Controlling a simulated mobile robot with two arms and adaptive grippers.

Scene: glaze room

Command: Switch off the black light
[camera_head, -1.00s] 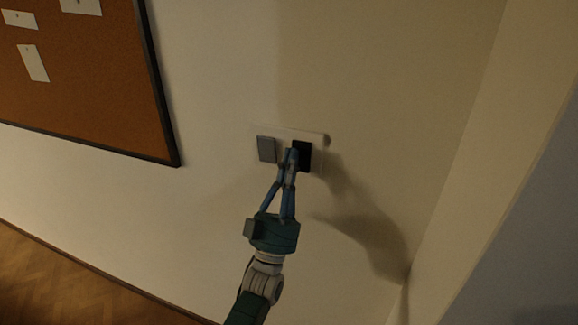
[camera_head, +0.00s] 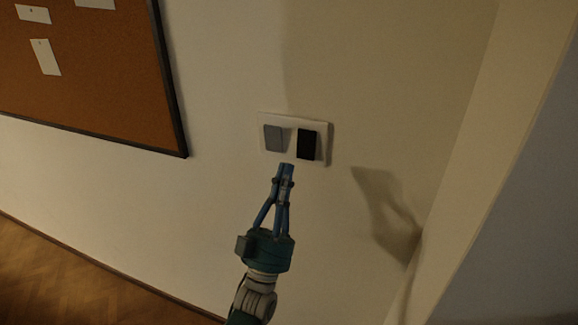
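A white switch plate (camera_head: 292,122) is on the wall. It bears a grey rocker switch (camera_head: 274,138) on the left and a black rocker switch (camera_head: 307,145) on the right. My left gripper (camera_head: 286,168) is just below the plate in the picture, its blue fingers closed together with nothing between them. Its tips look apart from the black switch. Both switches show fully. Which way the black rocker is tilted is hard to tell. No lamp is in view. My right gripper is not in view.
A cork board (camera_head: 95,75) with pinned papers hangs on the wall at upper left. A pale wall edge or frame (camera_head: 470,160) stands at the right. The wall around the switch plate is bare. Wooden floor (camera_head: 60,275) shows at lower left.

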